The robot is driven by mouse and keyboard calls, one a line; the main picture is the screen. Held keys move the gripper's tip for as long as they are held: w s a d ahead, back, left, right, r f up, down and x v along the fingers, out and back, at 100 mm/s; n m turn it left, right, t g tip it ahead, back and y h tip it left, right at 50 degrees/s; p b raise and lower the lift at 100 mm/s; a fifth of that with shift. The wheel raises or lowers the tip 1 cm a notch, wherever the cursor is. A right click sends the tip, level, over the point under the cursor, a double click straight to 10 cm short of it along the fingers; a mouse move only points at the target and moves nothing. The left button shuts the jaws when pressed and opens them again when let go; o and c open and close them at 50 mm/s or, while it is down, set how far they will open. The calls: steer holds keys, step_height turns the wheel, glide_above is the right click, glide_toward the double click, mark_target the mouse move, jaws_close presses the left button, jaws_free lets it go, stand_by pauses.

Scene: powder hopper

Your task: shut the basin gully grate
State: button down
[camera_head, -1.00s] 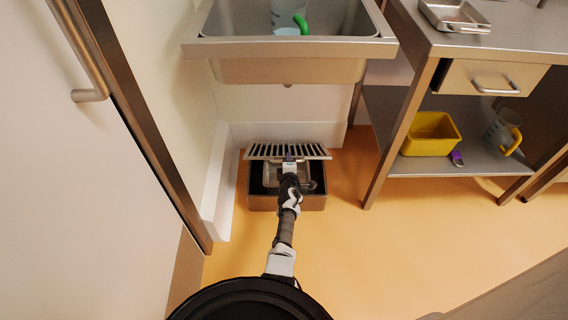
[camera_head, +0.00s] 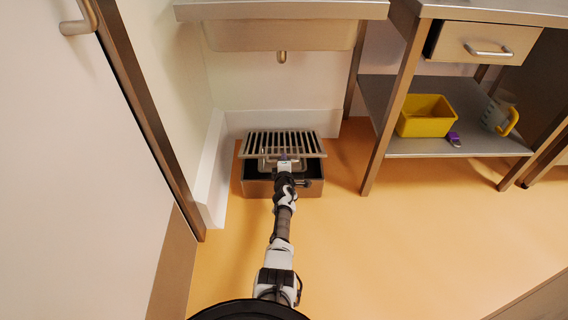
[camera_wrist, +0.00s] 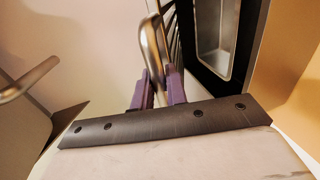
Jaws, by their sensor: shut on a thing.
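The slatted metal gully grate (camera_head: 282,143) is hinged over a low steel gully box (camera_head: 256,188) on the floor under the basin. It is tilted, its near edge raised above the box, so the opening shows beneath it. My gripper (camera_head: 285,164) is at the near edge of the grate, at about its middle. In the wrist view my purple fingers (camera_wrist: 159,92) are shut on a metal bar, the grate's handle (camera_wrist: 152,45). The grate slats (camera_wrist: 174,32) and a metal tray (camera_wrist: 213,40) inside the box show beside it.
The steel basin (camera_head: 280,35) with its drain stub hangs above. A white skirting and wall stand close on the left, with a door (camera_head: 80,150) nearer. A steel table (camera_head: 375,130) with a yellow tub (camera_head: 426,116) and a jug (camera_head: 498,114) on its shelf stands right. The orange floor between is clear.

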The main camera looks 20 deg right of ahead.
steer(key=shift+s+a+f, duration=0.1)
steer(key=shift+s+f, duration=0.05)
steer(key=shift+f, duration=0.1)
stand_by(0.3)
steer(key=c, duration=1.5)
jaws_free()
steer(key=shift+r, duration=0.1)
